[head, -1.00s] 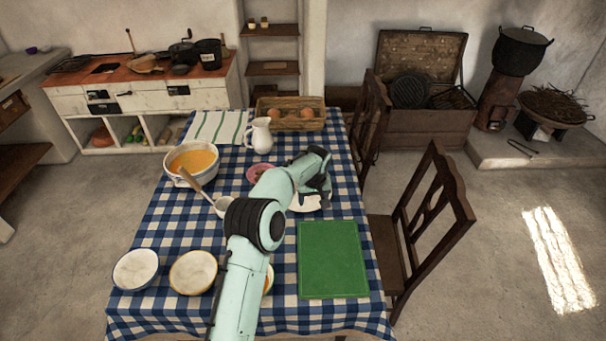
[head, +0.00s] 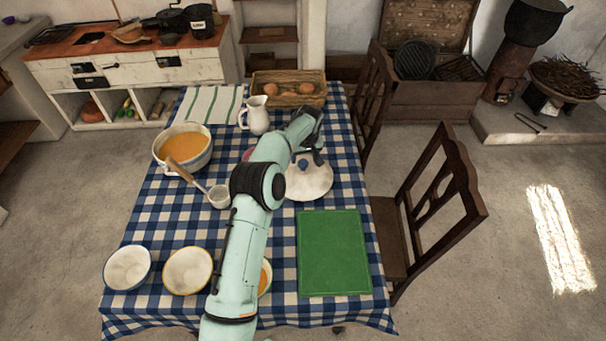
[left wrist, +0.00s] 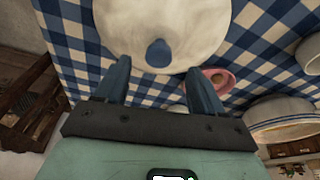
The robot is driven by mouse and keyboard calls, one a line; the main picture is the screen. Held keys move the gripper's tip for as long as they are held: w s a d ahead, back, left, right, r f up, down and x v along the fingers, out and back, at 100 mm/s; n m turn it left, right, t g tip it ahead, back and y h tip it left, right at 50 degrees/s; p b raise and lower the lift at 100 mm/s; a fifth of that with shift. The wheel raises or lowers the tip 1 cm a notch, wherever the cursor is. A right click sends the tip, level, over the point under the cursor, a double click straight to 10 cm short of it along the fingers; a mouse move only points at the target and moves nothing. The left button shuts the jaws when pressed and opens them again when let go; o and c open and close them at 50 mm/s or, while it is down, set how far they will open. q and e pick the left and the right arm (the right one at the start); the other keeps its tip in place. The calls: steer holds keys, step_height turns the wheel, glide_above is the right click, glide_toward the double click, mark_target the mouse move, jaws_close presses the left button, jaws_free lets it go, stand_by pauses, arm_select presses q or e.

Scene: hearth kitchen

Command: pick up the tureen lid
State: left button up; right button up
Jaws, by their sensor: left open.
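The tureen lid (head: 310,188) is a round off-white disc with a blue knob (head: 303,164). It lies on the checked tablecloth, just beyond the green board. My left gripper (head: 312,155) is open and empty at the lid's far side, close to the knob in the picture. In the left wrist view the lid (left wrist: 160,20) fills the top middle. Its knob (left wrist: 158,53) shows between and slightly beyond the two open fingers (left wrist: 160,78). The fingers do not appear to touch the knob. My right gripper is not in view.
A tureen of orange soup (head: 185,145), a ladle (head: 218,196), a white jug (head: 257,116) and a basket (head: 288,88) stand on the table. Two bowls (head: 127,268) (head: 188,270) are at the front left. The green board (head: 333,252) is bare. A chair (head: 430,205) stands at right.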

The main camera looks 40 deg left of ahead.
mark_target(303, 162)
arm_select(q)
steer(key=x, duration=0.4)
steer(key=p+x, duration=0.1)
steer(key=x, duration=0.1)
steer(key=shift+w+a+f, duration=0.15)
steer(key=shift+w+a, duration=0.05)
steer(key=shift+w, duration=0.15)
steer(key=shift+s, duration=0.15)
steer(key=shift+c, duration=0.7)
jaws_close()
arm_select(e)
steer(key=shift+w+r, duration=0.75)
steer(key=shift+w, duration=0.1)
